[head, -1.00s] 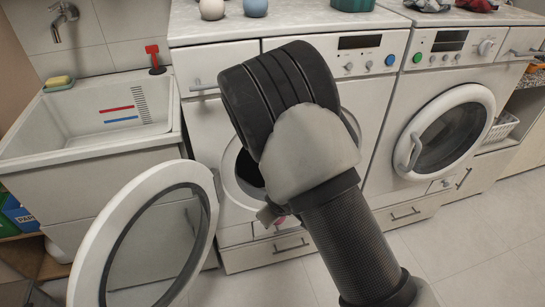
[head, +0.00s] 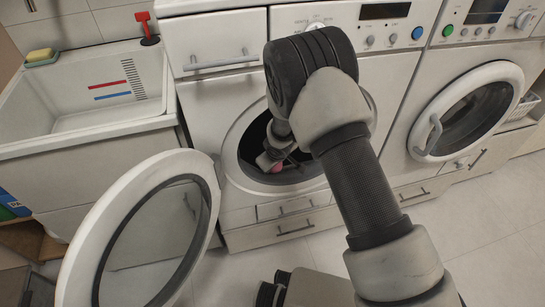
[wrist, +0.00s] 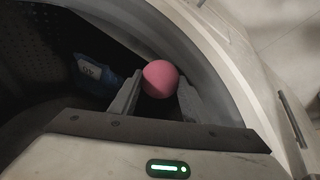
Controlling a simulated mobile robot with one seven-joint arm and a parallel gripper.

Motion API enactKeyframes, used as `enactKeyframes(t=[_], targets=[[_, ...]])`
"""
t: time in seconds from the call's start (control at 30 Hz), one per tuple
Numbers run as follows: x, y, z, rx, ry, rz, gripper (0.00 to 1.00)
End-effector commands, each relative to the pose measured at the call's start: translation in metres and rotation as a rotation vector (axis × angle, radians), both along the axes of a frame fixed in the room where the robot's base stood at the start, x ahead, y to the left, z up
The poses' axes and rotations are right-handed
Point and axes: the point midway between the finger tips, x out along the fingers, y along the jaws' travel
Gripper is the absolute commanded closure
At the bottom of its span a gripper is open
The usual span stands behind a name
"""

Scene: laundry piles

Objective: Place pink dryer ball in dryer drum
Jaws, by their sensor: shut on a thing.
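The pink dryer ball (wrist: 160,78) is held between the two fingers of my gripper (wrist: 158,97) in the wrist view. In the head view a bit of the ball (head: 277,167) shows beside my gripper (head: 270,160), at the round opening of the middle machine. The drum (wrist: 40,60) is dark with a perforated wall, and the ball is at the inner edge of its rim. The machine's round door (head: 145,235) stands open to the left. My arm covers the upper right of the opening.
A blue item (wrist: 95,75) with a pale label lies inside the drum. A second machine with a closed round door (head: 470,110) stands to the right. A sink (head: 80,105) stands at the left. Bare floor (head: 490,240) lies at the lower right.

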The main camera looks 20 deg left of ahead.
Motion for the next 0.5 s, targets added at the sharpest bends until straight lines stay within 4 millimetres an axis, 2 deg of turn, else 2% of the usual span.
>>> enactKeyframes(t=[0.1, 0.5], targets=[[0.014, 0.006, -0.008, 0.002, 0.0, -0.002, 0.83], [0.047, 0.021, -0.034, 0.002, 0.001, -0.001, 0.83]])
